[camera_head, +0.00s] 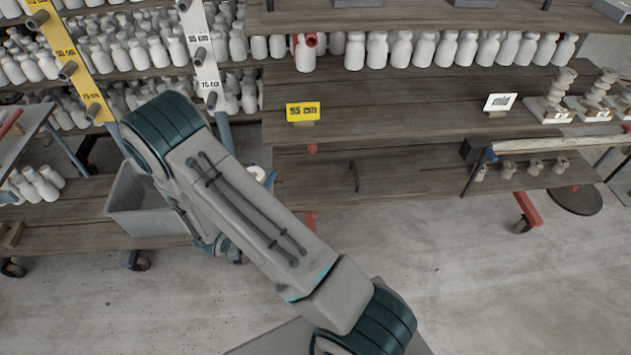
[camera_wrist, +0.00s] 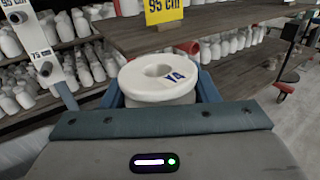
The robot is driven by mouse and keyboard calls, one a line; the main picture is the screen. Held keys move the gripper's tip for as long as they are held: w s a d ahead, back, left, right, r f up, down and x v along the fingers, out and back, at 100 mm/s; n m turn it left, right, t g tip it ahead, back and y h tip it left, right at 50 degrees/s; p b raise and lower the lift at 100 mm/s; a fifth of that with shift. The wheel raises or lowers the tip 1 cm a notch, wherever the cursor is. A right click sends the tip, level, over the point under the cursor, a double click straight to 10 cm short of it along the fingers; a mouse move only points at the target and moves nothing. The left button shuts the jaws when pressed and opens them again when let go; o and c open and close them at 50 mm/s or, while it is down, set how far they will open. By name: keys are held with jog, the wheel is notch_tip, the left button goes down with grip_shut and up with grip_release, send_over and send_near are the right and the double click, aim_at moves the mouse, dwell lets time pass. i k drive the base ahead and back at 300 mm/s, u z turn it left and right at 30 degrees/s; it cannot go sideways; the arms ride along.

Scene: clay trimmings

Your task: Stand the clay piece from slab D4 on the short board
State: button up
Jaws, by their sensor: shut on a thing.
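My gripper (camera_wrist: 161,92) is shut on a white round clay piece (camera_wrist: 140,82) with a hole in its top. A small tag on the piece (camera_wrist: 179,75) seems to read "Y4", not clearly D4. Blue fingers stand on both sides of the piece. In the head view my arm hides most of the gripper; a bit of the white piece (camera_head: 256,172) shows beside the arm, in front of the lower shelves. The piece looks clear of any surface. I cannot make out a slab marked D4, nor tell which surface is the short board.
A wooden shelf (camera_head: 400,95) bears a yellow "95 cm" sign (camera_head: 303,112) and a white "mid" sign (camera_head: 499,102). White bottles (camera_head: 450,48) line its back. A grey bin (camera_head: 140,205) stands left of my arm. The floor (camera_head: 480,290) at front right is clear.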

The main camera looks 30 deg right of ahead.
aim_at(389, 176)
jog(key=u, duration=2.05)
jog(key=k, duration=1.5)
jog(key=z, duration=1.7)
jog(key=i, duration=1)
